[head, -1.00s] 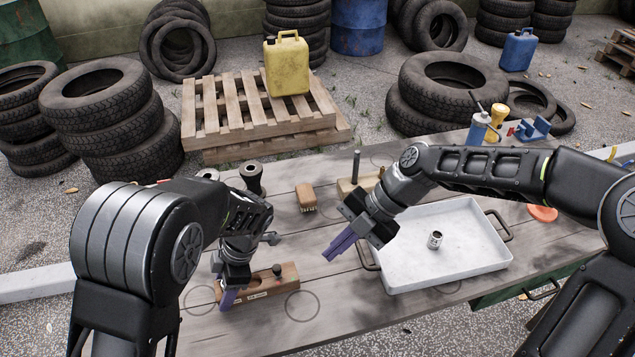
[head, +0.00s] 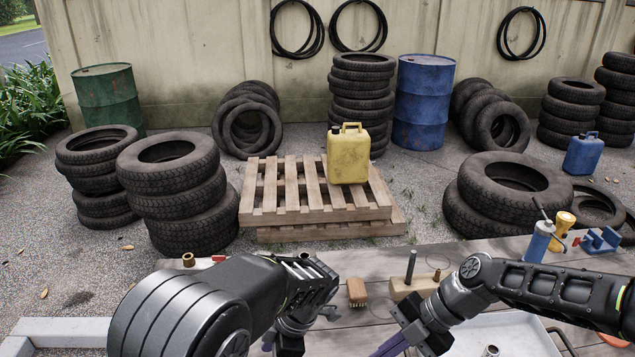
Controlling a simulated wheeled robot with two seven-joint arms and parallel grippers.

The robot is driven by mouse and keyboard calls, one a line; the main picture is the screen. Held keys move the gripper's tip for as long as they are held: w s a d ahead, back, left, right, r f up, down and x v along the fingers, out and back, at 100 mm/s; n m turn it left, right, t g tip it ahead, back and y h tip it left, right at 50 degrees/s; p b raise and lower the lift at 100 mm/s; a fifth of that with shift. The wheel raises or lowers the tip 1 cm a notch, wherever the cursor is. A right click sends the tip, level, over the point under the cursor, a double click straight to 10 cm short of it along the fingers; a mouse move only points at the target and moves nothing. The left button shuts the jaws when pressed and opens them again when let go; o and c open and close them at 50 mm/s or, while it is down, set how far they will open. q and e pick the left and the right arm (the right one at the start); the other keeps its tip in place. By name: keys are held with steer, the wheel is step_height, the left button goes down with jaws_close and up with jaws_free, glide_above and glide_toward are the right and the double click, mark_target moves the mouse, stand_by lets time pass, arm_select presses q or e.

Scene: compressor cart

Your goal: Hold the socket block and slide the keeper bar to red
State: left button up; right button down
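The socket block and its keeper bar are not in this view; the part of the bench where a wooden block lay earlier is below the bottom edge. My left gripper (head: 283,346) is at the bottom edge, pointing down, with only a bit of its purple fingers showing; what is between them is hidden. My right gripper (head: 388,347) is also at the bottom edge, left of the white tray (head: 520,335). Its purple fingers are cut off by the frame, so their opening cannot be judged.
On the bench, a wooden block with a dark upright post (head: 407,287) stands behind my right gripper, with a brush (head: 357,291) to its left. A blue bottle (head: 539,242) and a blue holder (head: 601,240) are at the right. Tyres, pallets and a yellow canister (head: 348,157) stand beyond.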

arm_select(q)
steer(key=v, duration=0.5)
steer(key=shift+d+r, duration=0.1)
steer(key=shift+r, duration=0.2)
steer(key=shift+r, duration=0.15)
